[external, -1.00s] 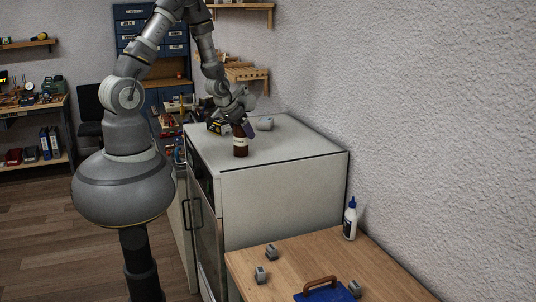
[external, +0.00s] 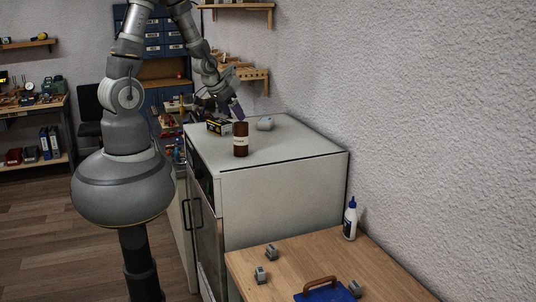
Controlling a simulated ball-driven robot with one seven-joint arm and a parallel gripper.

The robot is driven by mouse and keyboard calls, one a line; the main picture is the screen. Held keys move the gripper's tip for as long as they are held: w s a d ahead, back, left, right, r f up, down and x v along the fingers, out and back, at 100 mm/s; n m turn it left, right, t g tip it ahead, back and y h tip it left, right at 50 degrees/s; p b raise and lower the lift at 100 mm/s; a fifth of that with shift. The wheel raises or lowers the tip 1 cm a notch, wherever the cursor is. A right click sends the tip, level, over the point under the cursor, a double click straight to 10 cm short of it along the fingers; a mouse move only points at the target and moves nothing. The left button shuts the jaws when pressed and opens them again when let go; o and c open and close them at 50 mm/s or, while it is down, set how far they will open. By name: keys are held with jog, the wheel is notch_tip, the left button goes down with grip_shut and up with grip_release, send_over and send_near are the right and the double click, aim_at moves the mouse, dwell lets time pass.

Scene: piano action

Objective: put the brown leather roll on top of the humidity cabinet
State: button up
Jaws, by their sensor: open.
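The brown leather roll (external: 241,139) stands upright on top of the pale humidity cabinet (external: 290,150), near its front left part. It has a light label band around its middle. My gripper (external: 238,110) is above and behind the roll, apart from it as far as I can see. It is open and holds nothing. The fingers are small here, so their exact gap is hard to see.
A yellow and black box (external: 219,127) and a small grey cylinder (external: 265,124) sit on the cabinet top behind the roll. The cabinet's right part is clear. A wooden table (external: 330,262) with a glue bottle (external: 350,219) stands in front.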

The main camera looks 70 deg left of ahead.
jog(key=v, duration=0.3)
jog(key=shift+s+r, duration=0.1)
jog(key=shift+r, duration=0.05)
jog(key=w+d+r+m+t, duration=0.15)
jog(key=w+r, duration=0.25)
jog(key=r, duration=0.6)
jog(key=w+d+r+t, duration=0.2)
jog(key=w+r, duration=0.3)
jog(key=r, duration=0.5)
jog(key=w+d+r+m+t, duration=0.15)
jog(key=w+r, duration=0.25)
jog(key=r, duration=0.7)
jog(key=s+d+r+t, duration=0.1)
jog(key=s+d+r, duration=0.1)
jog(key=r, duration=0.6)
jog(key=s+d+r+t+h, duration=0.1)
jog(key=s+d+r+t, duration=0.1)
jog(key=r, duration=0.7)
jog(key=s+d+r+t, duration=0.1)
jog(key=s+d+r, duration=0.2)
jog(key=r, duration=0.5)
jog(key=shift+s+d+r+t+h, duration=0.3)
jog(key=shift+s+h, duration=0.1)
jog(key=shift+s, duration=0.15)
jog(key=shift+f, duration=0.15)
